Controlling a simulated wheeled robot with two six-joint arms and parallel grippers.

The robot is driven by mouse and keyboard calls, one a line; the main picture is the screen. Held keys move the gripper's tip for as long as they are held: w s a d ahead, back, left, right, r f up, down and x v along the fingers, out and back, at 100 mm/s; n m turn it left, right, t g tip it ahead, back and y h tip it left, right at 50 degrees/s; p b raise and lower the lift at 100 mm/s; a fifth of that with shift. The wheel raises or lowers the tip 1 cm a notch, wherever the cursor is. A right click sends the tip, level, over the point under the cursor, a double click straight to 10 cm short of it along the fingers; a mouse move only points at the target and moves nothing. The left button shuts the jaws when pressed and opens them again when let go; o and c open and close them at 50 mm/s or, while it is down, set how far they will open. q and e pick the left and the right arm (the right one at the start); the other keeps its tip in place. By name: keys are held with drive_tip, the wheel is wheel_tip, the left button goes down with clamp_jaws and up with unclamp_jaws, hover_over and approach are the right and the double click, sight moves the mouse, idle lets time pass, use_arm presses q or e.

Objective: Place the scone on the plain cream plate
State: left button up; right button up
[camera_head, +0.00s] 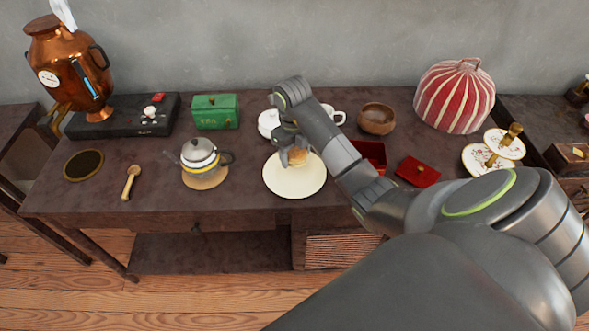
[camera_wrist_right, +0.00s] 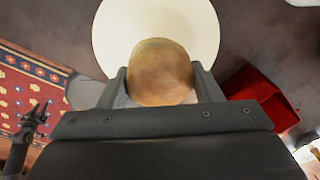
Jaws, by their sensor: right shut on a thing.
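The scone (camera_head: 298,156) is a round golden-brown bun, seen over the plain cream plate (camera_head: 294,184) in the head view. My right gripper (camera_head: 289,153) is shut on the scone. In the right wrist view the scone (camera_wrist_right: 160,73) sits between the two fingers of the gripper (camera_wrist_right: 162,88), with the cream plate (camera_wrist_right: 110,40) behind it. I cannot tell whether the scone touches the plate. My arm hides part of the area right of the plate.
A teapot (camera_head: 199,153) stands on a round mat left of the plate. A red box (camera_head: 372,154) and its red lid (camera_head: 418,171) lie to the right. A wooden bowl (camera_head: 376,118), green tin (camera_head: 215,112) and striped cosy (camera_head: 456,97) stand behind.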

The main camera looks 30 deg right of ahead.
sight(295, 174)
drive_tip(key=shift+f, duration=0.5)
wheel_tip(295, 174, down, 4)
drive_tip(key=shift+r, duration=0.25)
drive_tip(key=shift+f, duration=0.3)
use_arm(q)
drive_tip(key=shift+s+a+f, duration=0.2)
drive_tip(key=shift+s+f, duration=0.2)
drive_tip(key=shift+s, duration=0.25)
use_arm(e)
drive_tip(key=shift+f+b, duration=0.15)
drive_tip(key=shift+b, duration=0.15)
drive_tip(key=o, duration=1.3)
drive_tip(key=shift+c, duration=0.2)
use_arm(q)
drive_tip(key=shift+f, duration=0.1)
drive_tip(key=shift+w, duration=0.1)
